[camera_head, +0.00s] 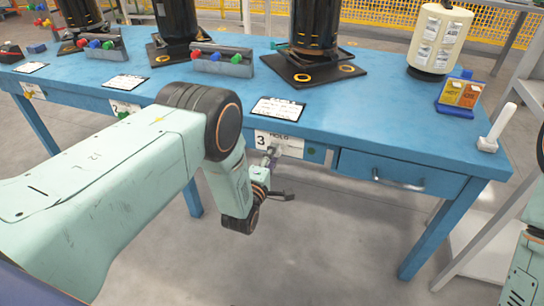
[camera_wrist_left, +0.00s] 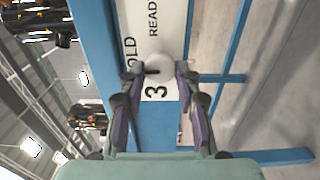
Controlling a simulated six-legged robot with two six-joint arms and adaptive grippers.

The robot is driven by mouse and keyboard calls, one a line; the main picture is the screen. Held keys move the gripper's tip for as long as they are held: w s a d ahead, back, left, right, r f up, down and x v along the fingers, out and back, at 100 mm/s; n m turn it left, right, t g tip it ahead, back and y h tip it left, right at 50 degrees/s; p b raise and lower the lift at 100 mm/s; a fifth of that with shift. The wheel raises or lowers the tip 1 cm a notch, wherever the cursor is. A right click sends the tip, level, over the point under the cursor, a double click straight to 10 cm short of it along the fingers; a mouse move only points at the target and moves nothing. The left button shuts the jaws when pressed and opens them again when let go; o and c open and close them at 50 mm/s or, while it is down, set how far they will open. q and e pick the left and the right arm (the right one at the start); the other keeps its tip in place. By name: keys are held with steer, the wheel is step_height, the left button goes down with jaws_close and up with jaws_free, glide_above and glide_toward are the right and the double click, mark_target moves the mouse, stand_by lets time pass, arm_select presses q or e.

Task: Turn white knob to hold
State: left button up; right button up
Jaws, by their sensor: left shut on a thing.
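The white knob (camera_wrist_left: 160,67) is round and sits on the white label panel (camera_wrist_left: 170,25) marked 3, HOLD and READY on the bench front. A small dark mark shows at its left side in the wrist view, near the word HOLD. My left gripper (camera_wrist_left: 158,72) has its two fingers on either side of the knob and is shut on it. In the head view my left gripper (camera_head: 271,164) is at the front panel below the number 3, and it hides the knob there. My right gripper is not in view.
The blue bench (camera_head: 400,125) carries dark cylinders on black plates (camera_head: 310,70), a cream canister (camera_head: 440,40) and a holder with yellow and orange cards (camera_head: 460,93). A drawer with a metal handle (camera_head: 398,182) is right of the knob panel. The floor in front is clear.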

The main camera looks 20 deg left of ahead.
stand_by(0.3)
arm_select(q)
steer(key=o, duration=1.1)
steer(key=s, duration=1.2)
steer(key=shift+a, duration=0.25)
